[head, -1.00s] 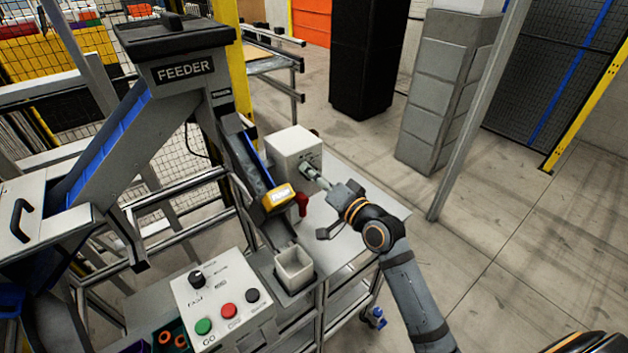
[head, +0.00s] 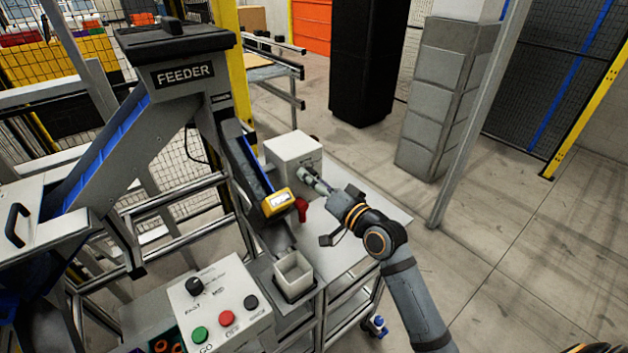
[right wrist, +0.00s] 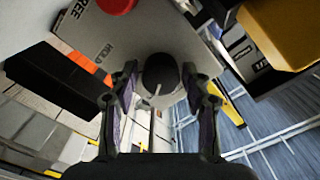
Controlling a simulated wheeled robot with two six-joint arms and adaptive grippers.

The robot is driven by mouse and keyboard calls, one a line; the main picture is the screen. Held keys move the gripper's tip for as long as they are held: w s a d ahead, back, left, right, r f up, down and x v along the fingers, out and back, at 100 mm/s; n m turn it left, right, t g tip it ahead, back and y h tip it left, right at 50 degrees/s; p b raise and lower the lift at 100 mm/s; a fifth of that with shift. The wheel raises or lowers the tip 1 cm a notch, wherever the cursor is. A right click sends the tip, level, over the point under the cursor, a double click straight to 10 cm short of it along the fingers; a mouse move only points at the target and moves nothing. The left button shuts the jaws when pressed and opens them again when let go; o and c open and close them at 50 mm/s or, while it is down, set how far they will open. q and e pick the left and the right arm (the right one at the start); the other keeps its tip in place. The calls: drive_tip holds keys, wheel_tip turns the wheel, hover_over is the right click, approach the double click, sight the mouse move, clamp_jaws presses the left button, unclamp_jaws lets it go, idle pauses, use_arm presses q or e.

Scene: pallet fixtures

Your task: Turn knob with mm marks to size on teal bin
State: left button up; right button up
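My right gripper (head: 306,174) is at the front face of a white box (head: 290,149) on the grey table. In the right wrist view, its two fingers (right wrist: 160,103) are spread apart, and a round black knob with a pale pointer line (right wrist: 160,74) sits between and beyond them. I see no clear finger contact with it. Its marks are not readable. Another black knob (head: 194,286) is on the white control panel, with speed-like words around it. A dark bin (head: 139,348) with orange rings is cut off at the bottom edge; its size label is not visible. My left gripper is not in view.
A yellow unit (head: 277,202) and a red handle (head: 302,209) are close to my right gripper. The feeder chute (head: 245,163) runs down to a pale cup (head: 294,273). Green, red and black buttons are on the control panel (head: 232,284). Floor to the right is open.

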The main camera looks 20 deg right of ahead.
drive_tip(key=shift+o, duration=0.5)
drive_tip(key=v, duration=0.7)
drive_tip(key=shift+s, duration=0.2)
drive_tip(key=shift+d+r, duration=0.1)
